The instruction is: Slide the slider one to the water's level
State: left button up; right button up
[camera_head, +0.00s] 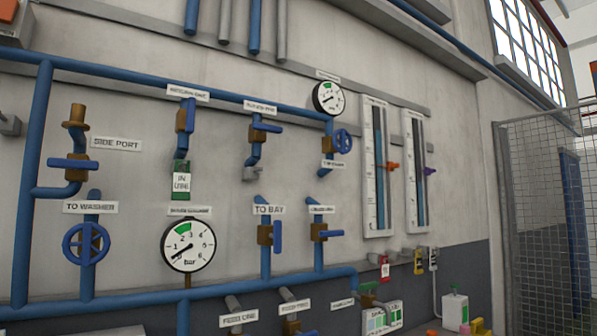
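Two tall white level gauges are mounted on the wall right of the middle. The left gauge (370,190) has a blue column and an orange slider (393,166) at its right edge, a little below mid-height of the upper half. The right gauge (411,195) has a blue column and a purple slider (430,171) at its right edge. The labels above the gauges are too small to read, so I cannot tell which slider is number one. The exact water tops are also too small to tell. Neither of my grippers is in view.
Blue pipes with valves fill the wall to the left, with a large dial (188,246) and a small dial (328,97). A wire mesh fence (545,210) stands at the right. A white container (455,309) and small coloured items sit at the bottom right.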

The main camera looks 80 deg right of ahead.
aim_at(390, 166)
jog(key=z, duration=2.6)
